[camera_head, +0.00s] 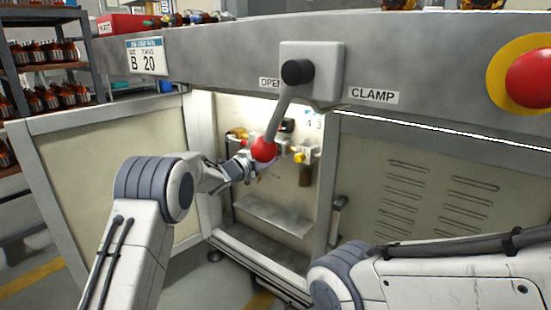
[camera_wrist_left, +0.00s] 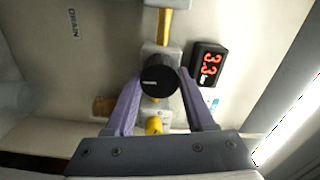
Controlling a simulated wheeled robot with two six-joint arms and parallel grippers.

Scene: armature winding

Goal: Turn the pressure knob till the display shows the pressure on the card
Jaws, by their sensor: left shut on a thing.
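The black round pressure knob (camera_wrist_left: 158,82) sits between the two fingers of my left gripper (camera_wrist_left: 160,76) in the left wrist view, and the gripper is shut on it. In the head view my left gripper (camera_head: 247,166) reaches into the open cabinet, partly behind the red lever ball. The black display (camera_wrist_left: 208,64) beside the knob reads 3.3 in red digits. A white card (camera_head: 313,121) inside the cabinet seems to read 4.3, though it is small. Part of a card (camera_wrist_left: 211,102) also shows below the display in the wrist view. My right gripper is out of view.
A grey lever with a red ball (camera_head: 264,149) hangs in front of the cabinet opening, close to my left gripper. A brass pipe (camera_wrist_left: 164,27) and yellow fitting (camera_wrist_left: 154,125) flank the knob. The cabinet door (camera_head: 110,170) stands open at left. A red button (camera_head: 530,78) is at right.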

